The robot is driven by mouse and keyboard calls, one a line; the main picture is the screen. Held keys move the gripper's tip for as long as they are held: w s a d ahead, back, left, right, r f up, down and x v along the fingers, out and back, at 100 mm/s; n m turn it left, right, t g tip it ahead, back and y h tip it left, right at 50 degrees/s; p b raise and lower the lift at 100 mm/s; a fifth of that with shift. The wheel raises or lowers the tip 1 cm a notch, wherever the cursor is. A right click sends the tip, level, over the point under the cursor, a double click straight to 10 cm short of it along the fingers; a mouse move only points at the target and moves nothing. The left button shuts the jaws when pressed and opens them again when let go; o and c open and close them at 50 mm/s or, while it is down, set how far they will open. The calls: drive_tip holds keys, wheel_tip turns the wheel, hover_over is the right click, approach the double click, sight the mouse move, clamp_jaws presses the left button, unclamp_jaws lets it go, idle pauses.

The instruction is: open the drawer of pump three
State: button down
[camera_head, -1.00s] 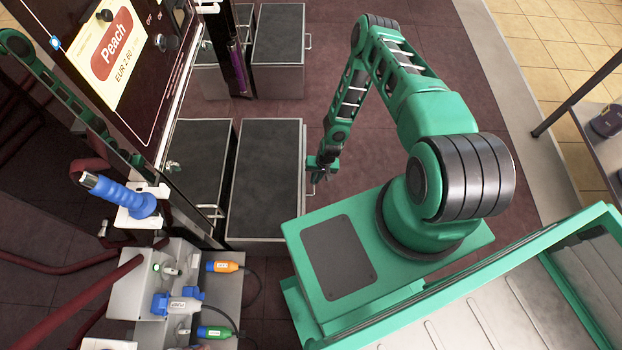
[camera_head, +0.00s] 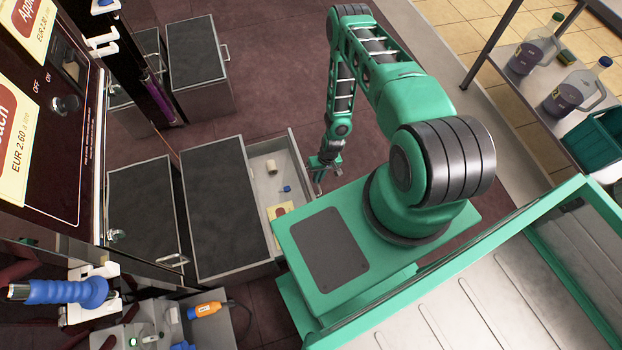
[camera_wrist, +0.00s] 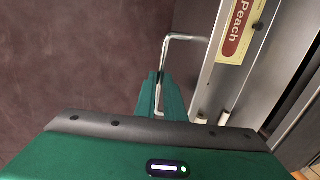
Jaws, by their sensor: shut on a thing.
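The drawer (camera_head: 262,190) stands pulled out to the right from under a dark-topped cabinet (camera_head: 225,210). My gripper (camera_head: 322,172) is at the drawer's front, low beside my base. In the wrist view my gripper (camera_wrist: 160,95) is shut on the metal bar handle (camera_wrist: 184,37), whose upper bend stands clear of the fingers. Part of the drawer's near end is hidden behind my green base.
Inside the drawer lie a beige cylinder (camera_head: 271,167), a small blue-topped item (camera_head: 286,189) and a yellow card (camera_head: 282,210). Another cabinet (camera_head: 197,65) stands behind. A shelf with jugs (camera_head: 572,92) is at the right. Dark floor is clear behind my arm.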

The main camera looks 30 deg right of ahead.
drive_tip(key=shift+w+d, duration=0.15)
drive_tip(key=shift+d, duration=0.35)
drive_tip(key=c, duration=2)
unclamp_jaws()
drive_tip(key=shift+o, duration=0.8)
wheel_tip(320, 180, up, 11)
drive_tip(key=d, duration=0.2)
drive_tip(key=shift+s+f, duration=0.2)
drive_tip(key=shift+s, duration=0.05)
